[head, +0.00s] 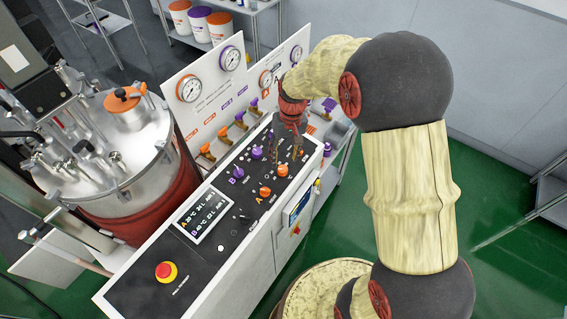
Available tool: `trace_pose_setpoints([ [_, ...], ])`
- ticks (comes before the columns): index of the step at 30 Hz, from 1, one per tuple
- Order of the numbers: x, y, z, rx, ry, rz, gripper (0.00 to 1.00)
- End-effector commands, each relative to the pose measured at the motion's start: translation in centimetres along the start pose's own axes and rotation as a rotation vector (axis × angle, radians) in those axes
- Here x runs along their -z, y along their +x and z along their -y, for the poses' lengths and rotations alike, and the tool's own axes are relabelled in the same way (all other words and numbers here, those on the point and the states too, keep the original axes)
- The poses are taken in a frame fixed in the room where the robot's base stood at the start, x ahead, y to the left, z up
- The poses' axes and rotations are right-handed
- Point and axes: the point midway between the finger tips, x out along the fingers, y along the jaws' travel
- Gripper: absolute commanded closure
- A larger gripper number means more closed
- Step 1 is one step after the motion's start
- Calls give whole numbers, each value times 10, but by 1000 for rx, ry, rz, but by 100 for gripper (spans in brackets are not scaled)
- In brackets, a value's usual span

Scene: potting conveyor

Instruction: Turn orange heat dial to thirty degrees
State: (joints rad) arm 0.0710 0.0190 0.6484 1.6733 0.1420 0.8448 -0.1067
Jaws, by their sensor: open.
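Two orange dials are on the black top panel of the console, in the row marked A: one (265,191) nearer the display and one (282,169) farther along. Their small labels are too small to read, so I cannot tell which is the heat dial. My gripper (286,158) is open and points down over the farther orange dial, with its fingers close above or beside it. I cannot tell whether they touch it. The dial's pointer is not readable. A display (204,217) on the panel shows rows A and B with degree values.
Purple dials (238,172) form row B beside the orange ones. Orange and purple valve handles (207,152) line the panel's back edge below round gauges (191,90). A red emergency button (166,271) sits at the near end. A steel-lidded tank (120,150) stands left.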

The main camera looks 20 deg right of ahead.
Motion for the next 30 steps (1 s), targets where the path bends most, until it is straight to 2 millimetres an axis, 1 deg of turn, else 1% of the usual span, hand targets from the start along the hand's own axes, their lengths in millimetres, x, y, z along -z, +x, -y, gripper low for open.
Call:
trace_pose_setpoints([
  [1,1,-12,0,0,0,-4,54],
  [6,0,-43,0,-1,0,-2,54],
  [9,0,-55,0,-1,0,-1,54],
  [12,0,-62,0,-1,0,-1,54],
  [17,0,-66,0,-1,0,2,54],
  [30,0,-66,0,-1,2,1,54],
])
